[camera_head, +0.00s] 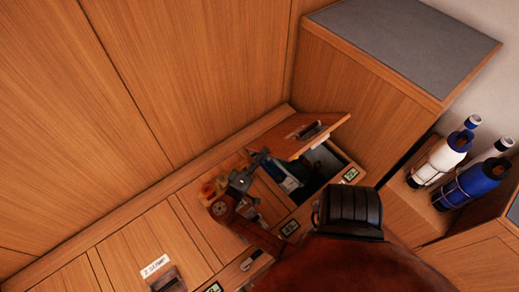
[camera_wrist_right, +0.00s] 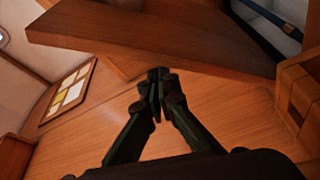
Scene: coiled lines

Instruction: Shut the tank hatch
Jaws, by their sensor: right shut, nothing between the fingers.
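The tank hatch (camera_head: 318,133) is a wooden lid with a dark fitting on its face. It stands raised and tilted over a dark opening (camera_head: 312,185) in the wooden bench, with something blue and white inside. My right gripper (camera_head: 262,156) is shut and empty, just left of the raised lid in the head view. In the right wrist view its fingertips (camera_wrist_right: 157,80) are together below a wooden panel (camera_wrist_right: 150,35) that looks like the hatch lid. I cannot tell whether they touch it. My left gripper is in neither view.
Closed wooden panels (camera_head: 140,240) lie left of the opening, one with a white label (camera_head: 156,265). A tall cabinet with a grey top (camera_head: 400,45) rises behind right. Bottles (camera_head: 445,160) stand in a rack at the right. A wooden wall (camera_head: 190,70) runs behind the bench.

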